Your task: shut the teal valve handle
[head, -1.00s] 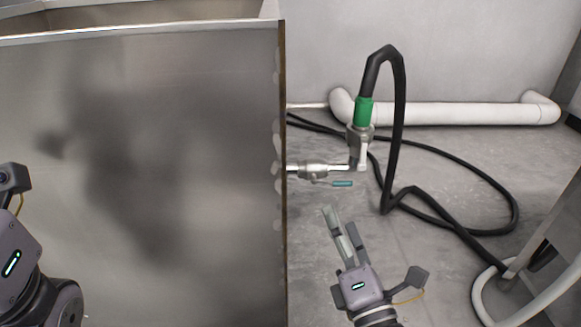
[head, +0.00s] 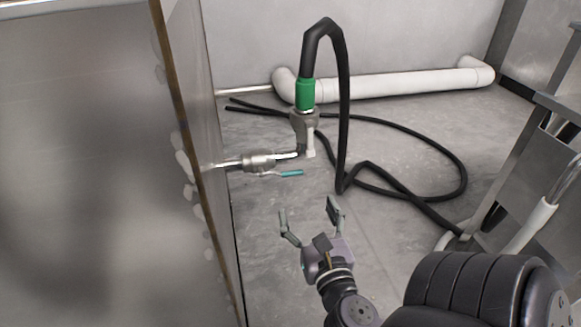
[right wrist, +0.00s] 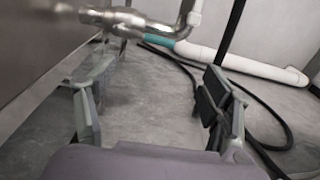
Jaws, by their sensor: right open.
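The teal valve handle (head: 291,173) is a small lever just under the metal valve body (head: 258,162), on a pipe that comes out of the metal panel's side. In the head view it points right, roughly along the pipe. The right wrist view shows the handle (right wrist: 160,41) small, at the top, below the pipe. My right gripper (head: 308,212) is open and empty, below and nearer than the handle and apart from it. Its two fingers (right wrist: 155,100) stand wide apart in the right wrist view. My left gripper is not in view.
A black hose (head: 343,110) with a green collar (head: 305,94) rises from the pipe's end and loops over the floor. The large metal panel (head: 90,170) stands close on the left. A white pipe (head: 390,86) runs along the back wall. A metal frame (head: 530,190) stands right.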

